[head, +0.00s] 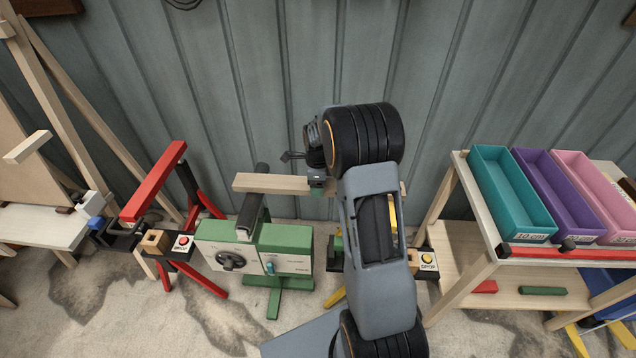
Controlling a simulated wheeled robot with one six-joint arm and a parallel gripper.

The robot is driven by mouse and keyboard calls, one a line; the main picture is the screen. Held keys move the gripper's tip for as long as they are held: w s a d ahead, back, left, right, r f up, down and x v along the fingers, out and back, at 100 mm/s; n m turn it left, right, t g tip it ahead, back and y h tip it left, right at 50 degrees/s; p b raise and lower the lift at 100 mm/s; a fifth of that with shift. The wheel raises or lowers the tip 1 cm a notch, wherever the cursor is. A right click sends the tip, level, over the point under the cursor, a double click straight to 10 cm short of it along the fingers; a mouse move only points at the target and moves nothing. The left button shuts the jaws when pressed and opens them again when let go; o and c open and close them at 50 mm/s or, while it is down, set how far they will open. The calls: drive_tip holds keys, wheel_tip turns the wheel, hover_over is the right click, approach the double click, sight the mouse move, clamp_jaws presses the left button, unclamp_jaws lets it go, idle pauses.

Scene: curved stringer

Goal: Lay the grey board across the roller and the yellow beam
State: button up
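The board (270,183) is a pale, beige-looking plank in the head view. It runs left to right, and its middle is hidden behind my arm. My gripper (317,186) is at the board and appears shut on it from above. The board's left part passes over the dark grey roller (250,218) on the green machine; I cannot tell whether they touch. The yellow beam (393,213) is mostly hidden behind my arm, with only a sliver showing. The board's right end (403,187) shows just right of my arm, close to this beam.
A red beam on red legs (155,182) stands left of the green machine (290,240). DROP button boxes (181,243) (427,261) sit on either side. A wooden rack (460,195) with teal, purple and pink bins stands right. A corrugated wall (240,80) closes the back.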

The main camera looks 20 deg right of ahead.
drive_tip(key=shift+f, duration=0.25)
drive_tip(key=o, duration=1.3)
drive_tip(key=shift+n, duration=0.3)
wheel_tip(320, 180, up, 14)
drive_tip(key=shift+f+p, duration=0.1)
drive_tip(key=shift+p, duration=0.3)
